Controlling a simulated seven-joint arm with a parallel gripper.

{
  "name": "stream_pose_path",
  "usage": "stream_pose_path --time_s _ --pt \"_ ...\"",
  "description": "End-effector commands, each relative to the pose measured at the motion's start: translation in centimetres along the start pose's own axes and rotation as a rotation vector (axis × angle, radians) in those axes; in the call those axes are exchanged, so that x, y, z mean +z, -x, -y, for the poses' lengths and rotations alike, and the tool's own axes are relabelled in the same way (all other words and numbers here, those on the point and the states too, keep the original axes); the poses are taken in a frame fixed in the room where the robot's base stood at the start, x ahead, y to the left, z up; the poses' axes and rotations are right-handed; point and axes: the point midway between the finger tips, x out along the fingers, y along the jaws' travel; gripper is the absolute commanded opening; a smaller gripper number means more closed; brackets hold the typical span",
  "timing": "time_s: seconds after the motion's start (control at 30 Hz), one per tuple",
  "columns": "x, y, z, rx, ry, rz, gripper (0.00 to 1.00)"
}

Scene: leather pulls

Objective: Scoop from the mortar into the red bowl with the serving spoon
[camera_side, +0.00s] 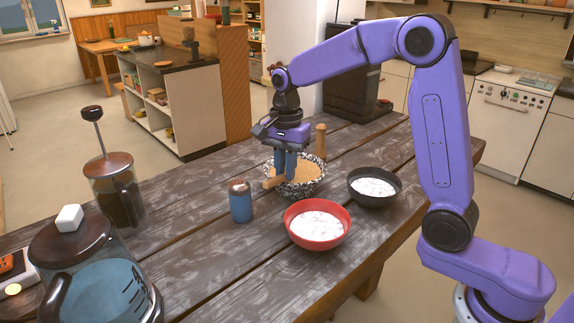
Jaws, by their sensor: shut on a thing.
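The mortar (311,186) is a speckled black-and-white bowl on the wooden table, filled with a tan, grainy content. My gripper (286,178) points down over the mortar's left part, its blue fingers shut on a light wooden piece (273,182), which looks like the handle of the serving spoon. The spoon's bowl end is hidden by the fingers or in the tan content; I cannot tell which. The red bowl (318,244) stands in front of the mortar, slightly right, with a white content.
A black bowl (374,201) with white content stands right of the mortar. A blue shaker (240,203) stands to the left. A wooden pestle or mill (320,140) stands behind the mortar. A French press (114,190) and a blue-filled jug (95,285) are at left. The front-right table is clear.

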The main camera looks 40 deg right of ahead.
Motion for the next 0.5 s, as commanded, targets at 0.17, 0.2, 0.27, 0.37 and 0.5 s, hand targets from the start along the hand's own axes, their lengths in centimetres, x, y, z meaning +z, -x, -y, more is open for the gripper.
stream_pose_path --time_s 0.17,0.2,0.27,0.37,0.5 --pt "0.0 0.0 0.0 -0.001 0.000 0.001 0.00" --pt "-0.2 0.0 0.0 -0.001 0.000 0.001 0.00" --pt "-0.4 0.0 0.0 0.000 0.000 0.001 0.00" --pt "-0.9 0.1 0.0 0.000 0.001 0.002 0.00" --pt "-1.4 0.1 0.0 0.000 0.002 0.001 0.00"
